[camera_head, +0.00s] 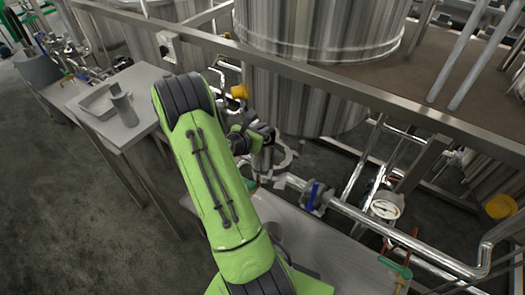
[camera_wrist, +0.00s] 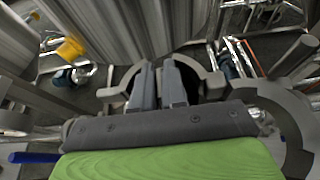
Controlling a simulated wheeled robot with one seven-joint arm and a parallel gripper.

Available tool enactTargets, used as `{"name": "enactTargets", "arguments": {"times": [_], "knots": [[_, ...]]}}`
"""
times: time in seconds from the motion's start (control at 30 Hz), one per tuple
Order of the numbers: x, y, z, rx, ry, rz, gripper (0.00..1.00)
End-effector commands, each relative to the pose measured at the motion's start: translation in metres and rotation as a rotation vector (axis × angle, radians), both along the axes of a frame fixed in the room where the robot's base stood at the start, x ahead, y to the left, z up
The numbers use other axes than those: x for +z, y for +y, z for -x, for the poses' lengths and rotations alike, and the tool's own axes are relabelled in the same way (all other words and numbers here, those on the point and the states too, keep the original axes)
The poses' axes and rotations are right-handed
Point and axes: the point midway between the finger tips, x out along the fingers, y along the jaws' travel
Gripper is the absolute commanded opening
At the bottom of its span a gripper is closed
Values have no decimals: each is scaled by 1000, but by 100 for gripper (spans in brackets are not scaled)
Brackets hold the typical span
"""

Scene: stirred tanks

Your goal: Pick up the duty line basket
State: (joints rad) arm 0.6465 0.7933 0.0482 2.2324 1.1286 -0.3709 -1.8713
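My gripper (camera_head: 262,137) is low over a pale grey ring-shaped fitting (camera_head: 285,158) on the pipework below the big tank. In the wrist view, the two dark grey fingers of my gripper (camera_wrist: 161,82) point away from the camera with a narrow gap between them. The grey ring (camera_wrist: 215,84) shows on both sides of the fingers. I cannot pick out the duty line basket for sure; my fingers and wrist cover the middle of the ring. Whether the fingers hold anything is hidden.
A steel pipe (camera_head: 400,227) with a blue-banded valve (camera_head: 316,197) and a round gauge (camera_head: 386,205) runs right of the ring. A metal rail (camera_head: 330,85) crosses above. At left, a side table (camera_head: 150,77) holds a shallow tray (camera_head: 97,101) and a grey canister (camera_head: 123,105).

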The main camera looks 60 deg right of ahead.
Motion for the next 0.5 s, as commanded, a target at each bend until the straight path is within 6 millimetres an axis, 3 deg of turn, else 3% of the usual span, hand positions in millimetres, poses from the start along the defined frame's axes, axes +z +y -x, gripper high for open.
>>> {"name": "enactTargets", "arguments": {"times": [0.07,0.5], "knots": [[0,0,0,0,0,0,0],[0,0,0,0,0,0,0]]}}
